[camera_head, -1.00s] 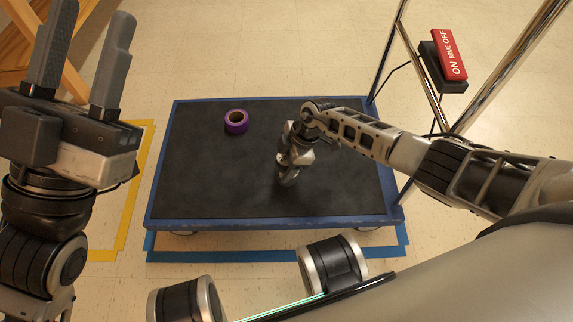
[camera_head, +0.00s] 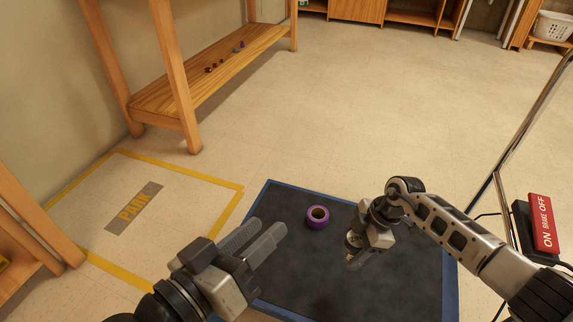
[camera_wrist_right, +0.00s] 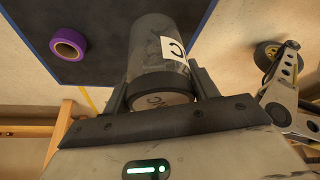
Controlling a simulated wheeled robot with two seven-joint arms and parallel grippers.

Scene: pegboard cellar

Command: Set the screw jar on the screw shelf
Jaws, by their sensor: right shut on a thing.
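My right gripper (camera_wrist_right: 160,88) is shut on a dark grey cylindrical jar (camera_wrist_right: 158,48) with a white label, seen close in the right wrist view. In the head view the right gripper (camera_head: 356,246) is over the black cart deck (camera_head: 335,285), and the jar is largely hidden by the hand.
A purple tape roll (camera_head: 317,217) lies on the deck. A yellow-outlined parking bay (camera_head: 135,205) is at left. More wooden shelving (camera_head: 355,9) stands far off. The floor between is clear.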

